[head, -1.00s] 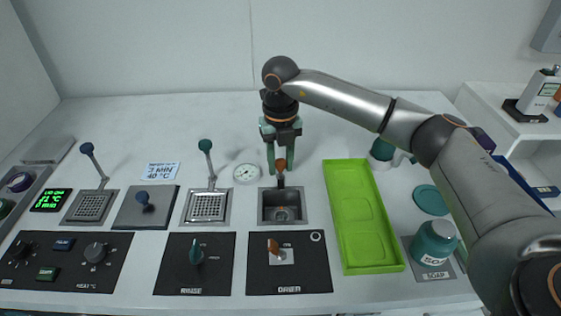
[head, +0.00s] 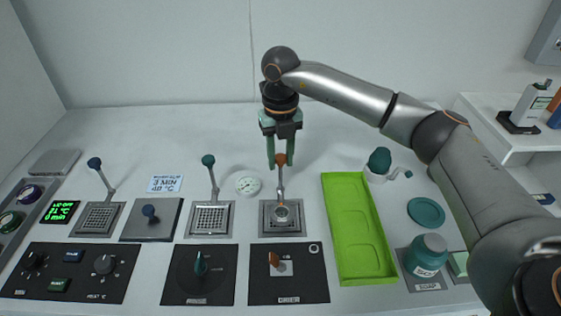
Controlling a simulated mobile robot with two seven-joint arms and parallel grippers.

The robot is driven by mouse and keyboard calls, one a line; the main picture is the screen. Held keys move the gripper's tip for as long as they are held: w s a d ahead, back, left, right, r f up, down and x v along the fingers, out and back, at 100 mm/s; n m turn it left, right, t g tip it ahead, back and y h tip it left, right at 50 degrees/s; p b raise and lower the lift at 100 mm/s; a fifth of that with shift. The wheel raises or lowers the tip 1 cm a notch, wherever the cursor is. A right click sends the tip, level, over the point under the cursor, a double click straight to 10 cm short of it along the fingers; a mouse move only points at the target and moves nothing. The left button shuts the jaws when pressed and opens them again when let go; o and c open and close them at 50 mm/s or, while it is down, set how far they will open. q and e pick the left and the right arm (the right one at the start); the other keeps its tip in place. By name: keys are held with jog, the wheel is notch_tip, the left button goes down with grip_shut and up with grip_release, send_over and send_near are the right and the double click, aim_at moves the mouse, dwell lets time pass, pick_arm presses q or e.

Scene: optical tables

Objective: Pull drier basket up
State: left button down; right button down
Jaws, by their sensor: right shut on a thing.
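The drier basket (head: 271,218) is a square metal mesh basket behind the panel labelled DRIER. It shows at about the level of its well's rim, with a small round metal item (head: 283,213) in it. Its upright handle has an orange-brown knob (head: 280,160). My right gripper (head: 278,163) comes down from above and is shut on this knob. The fingers hide part of the knob. My left gripper is not in view.
The drier panel (head: 313,285) with its orange-brown switch lies in front of the basket. A green tray (head: 349,232) is just right of it. The rinse basket (head: 210,219) stands to the left with its handle upright. A round gauge (head: 248,185) lies behind.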

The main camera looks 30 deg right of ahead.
jog(key=shift+w+r, duration=0.1)
jog(key=shift+r, duration=0.2)
jog(key=c, duration=0.8)
grip_release()
jog(key=shift+r, duration=0.1)
jog(key=shift+c, duration=0.2)
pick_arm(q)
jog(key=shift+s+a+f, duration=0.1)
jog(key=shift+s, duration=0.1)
pick_arm(e)
jog(key=o, duration=0.3)
jog(key=shift+f, duration=0.2)
notch_tip(320, 180, up, 13)
jog(key=shift+f, duration=0.2)
